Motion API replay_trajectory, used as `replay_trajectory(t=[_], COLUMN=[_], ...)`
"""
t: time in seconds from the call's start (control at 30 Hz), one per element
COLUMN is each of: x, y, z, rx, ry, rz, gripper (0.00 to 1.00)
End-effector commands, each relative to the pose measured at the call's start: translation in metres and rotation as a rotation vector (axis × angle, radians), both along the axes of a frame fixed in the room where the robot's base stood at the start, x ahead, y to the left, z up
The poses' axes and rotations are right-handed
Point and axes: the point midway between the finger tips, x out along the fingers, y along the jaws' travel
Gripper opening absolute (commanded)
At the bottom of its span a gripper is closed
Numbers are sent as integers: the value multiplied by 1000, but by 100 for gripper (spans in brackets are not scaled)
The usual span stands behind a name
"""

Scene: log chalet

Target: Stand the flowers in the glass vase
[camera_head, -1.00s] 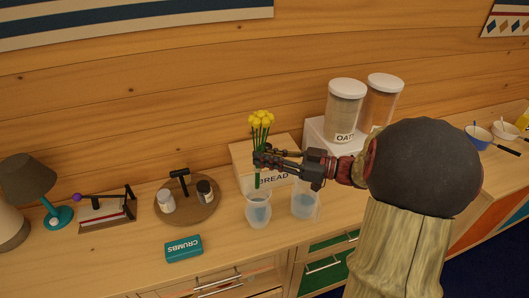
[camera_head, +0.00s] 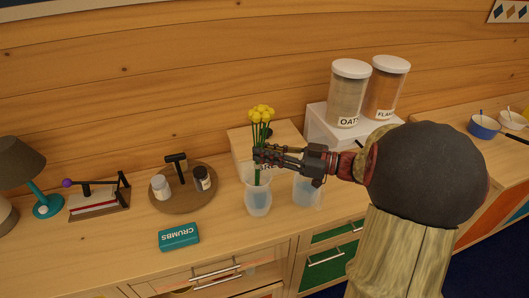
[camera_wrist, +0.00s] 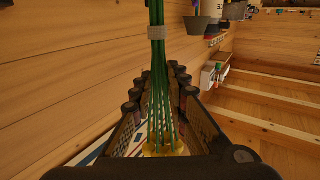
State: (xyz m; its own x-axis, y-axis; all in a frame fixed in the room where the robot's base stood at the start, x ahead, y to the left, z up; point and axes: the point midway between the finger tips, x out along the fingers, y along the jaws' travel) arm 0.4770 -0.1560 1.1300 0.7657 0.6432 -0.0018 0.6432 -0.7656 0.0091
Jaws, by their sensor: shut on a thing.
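The flowers (camera_head: 261,114) are a bunch of yellow heads on green stems, upright in the head view. My gripper (camera_head: 263,157) is shut around the stems below the heads. A clear glass vase (camera_head: 258,200) with a bluish lower part stands on the counter directly below. The lower stem ends overlap the vase's mouth and seem to be just inside its rim. In the wrist view the green stems (camera_wrist: 158,80) run between both fingers (camera_wrist: 160,100), with a grey band around them and yellow heads at the bottom. The vase is not clearly seen there.
A second clear vessel (camera_head: 306,190) stands close right of the vase, partly behind my gripper. The bread box (camera_head: 240,147) is behind. Two canisters (camera_head: 349,95) stand on a white box.

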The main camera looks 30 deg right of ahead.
Motion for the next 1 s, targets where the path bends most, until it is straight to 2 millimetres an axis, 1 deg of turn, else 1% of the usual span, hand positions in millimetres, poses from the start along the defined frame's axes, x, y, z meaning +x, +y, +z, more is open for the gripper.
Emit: replay_trajectory(t=[0.03,0.5,0.67,0.97,1.0], x=[0,0,0,0,0], y=[0,0,0,0,0], z=[-6,-31,-35,-34,-34], rx=[-1,-2,-2,-1,-1], ry=[-1,-1,-1,-1,-1], rz=[0,0,0,0,0], gripper=[0,0,0,0,18])
